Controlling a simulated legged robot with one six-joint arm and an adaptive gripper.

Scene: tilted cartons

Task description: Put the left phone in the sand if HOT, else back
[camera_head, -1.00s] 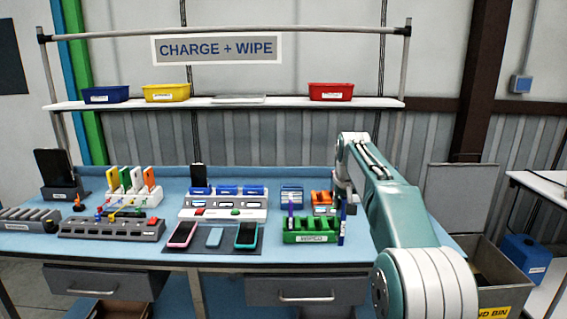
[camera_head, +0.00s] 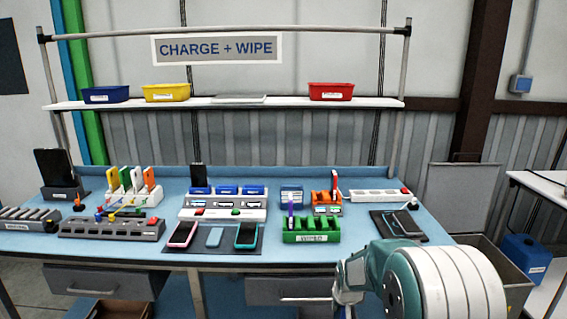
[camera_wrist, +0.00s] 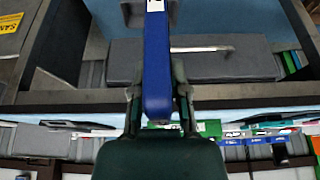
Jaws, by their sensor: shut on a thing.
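My gripper (camera_wrist: 158,93) is shut on a long blue bar (camera_wrist: 157,60) with a white label near its far end. In the head view my gripper (camera_head: 345,290) is low, in front of the bench's right part, partly hidden by my arm. The left phone (camera_head: 183,234), pink-edged with a dark screen, lies on a dark mat at the bench front. A teal-edged phone (camera_head: 246,235) lies right of it, with a small light-blue pad (camera_head: 214,237) between them. The sand bin (camera_head: 521,266) stands on the floor at right. Its yellow label (camera_wrist: 10,22) shows in the wrist view.
A green holder (camera_head: 311,236) with a purple stick stands near the bench front. A charging dock (camera_head: 222,207) stands behind the phones. A power strip (camera_head: 374,195) and dark pad (camera_head: 384,227) lie at right. Bench drawers (camera_head: 104,281) face me below.

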